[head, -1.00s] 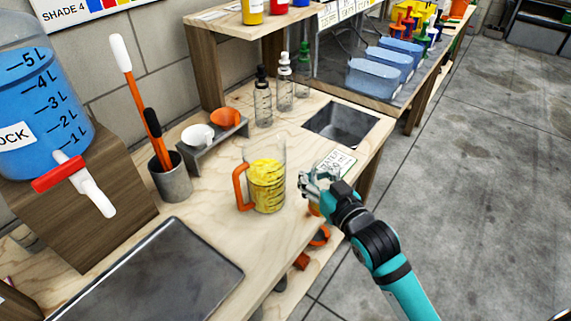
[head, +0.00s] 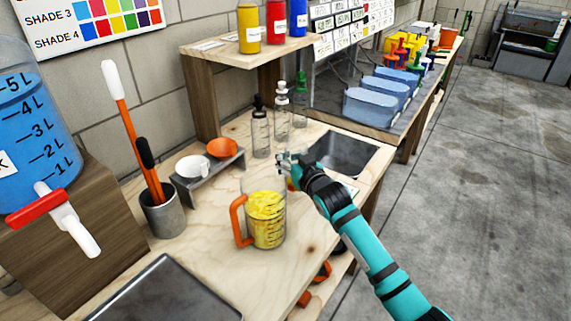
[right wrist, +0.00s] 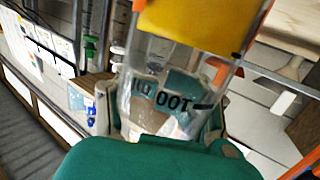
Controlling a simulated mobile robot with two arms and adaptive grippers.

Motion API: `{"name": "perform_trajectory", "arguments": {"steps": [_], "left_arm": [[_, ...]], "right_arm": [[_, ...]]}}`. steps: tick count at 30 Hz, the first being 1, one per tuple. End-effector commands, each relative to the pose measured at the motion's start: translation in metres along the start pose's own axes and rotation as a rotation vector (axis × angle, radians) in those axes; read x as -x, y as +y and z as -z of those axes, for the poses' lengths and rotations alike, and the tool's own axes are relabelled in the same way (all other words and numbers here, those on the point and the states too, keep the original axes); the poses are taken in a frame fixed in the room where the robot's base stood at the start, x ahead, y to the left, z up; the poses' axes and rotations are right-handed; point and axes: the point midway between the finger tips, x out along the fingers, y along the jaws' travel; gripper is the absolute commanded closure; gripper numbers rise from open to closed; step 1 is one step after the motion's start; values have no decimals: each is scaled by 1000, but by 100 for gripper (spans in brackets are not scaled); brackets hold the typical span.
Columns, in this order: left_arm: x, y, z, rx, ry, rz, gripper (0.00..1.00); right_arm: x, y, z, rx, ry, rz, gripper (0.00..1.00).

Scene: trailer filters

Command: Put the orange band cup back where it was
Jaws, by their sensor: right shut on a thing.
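My right gripper (head: 288,164) is above the bench, just behind and right of the clear jug of yellow contents (head: 267,218) with an orange handle. It is shut on a small clear cup (right wrist: 172,98), which shows in the right wrist view with a black "100" mark. In the head view the fingers mostly hide this cup; only a little orange shows by them. In the right wrist view a yellow area with orange edges lies at the cup's upper end; I cannot tell whether it is part of the cup. My left gripper is not in view.
Dropper bottles (head: 261,133) stand behind, with a sink (head: 345,152) to the right. A grey holder (head: 165,213) with tools stands left. Bare bench (head: 312,222) lies right of the jug.

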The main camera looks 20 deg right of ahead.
Motion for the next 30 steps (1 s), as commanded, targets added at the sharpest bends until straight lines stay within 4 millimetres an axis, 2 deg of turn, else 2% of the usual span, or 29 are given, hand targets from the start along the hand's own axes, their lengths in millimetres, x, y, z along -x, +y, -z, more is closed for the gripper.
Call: {"name": "perform_trajectory", "arguments": {"steps": [3, 6, 10, 15, 27, 28, 30], "left_arm": [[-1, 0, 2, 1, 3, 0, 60], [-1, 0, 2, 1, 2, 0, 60], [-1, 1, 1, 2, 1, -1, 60], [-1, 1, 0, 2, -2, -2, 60], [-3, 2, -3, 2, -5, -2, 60], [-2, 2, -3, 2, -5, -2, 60], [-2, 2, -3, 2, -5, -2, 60]], "right_arm": [[-15, 1, 0, 0, 1, 0, 100], [-19, 1, 0, 0, 0, 0, 100], [-21, 0, -10, -1, -2, 1, 100], [-23, 0, -32, -2, -2, 0, 100], [-23, 0, -39, -1, 0, 0, 100], [-23, 1, -39, -1, 0, 0, 86], [-23, 1, -38, -1, -1, 0, 77]]}}
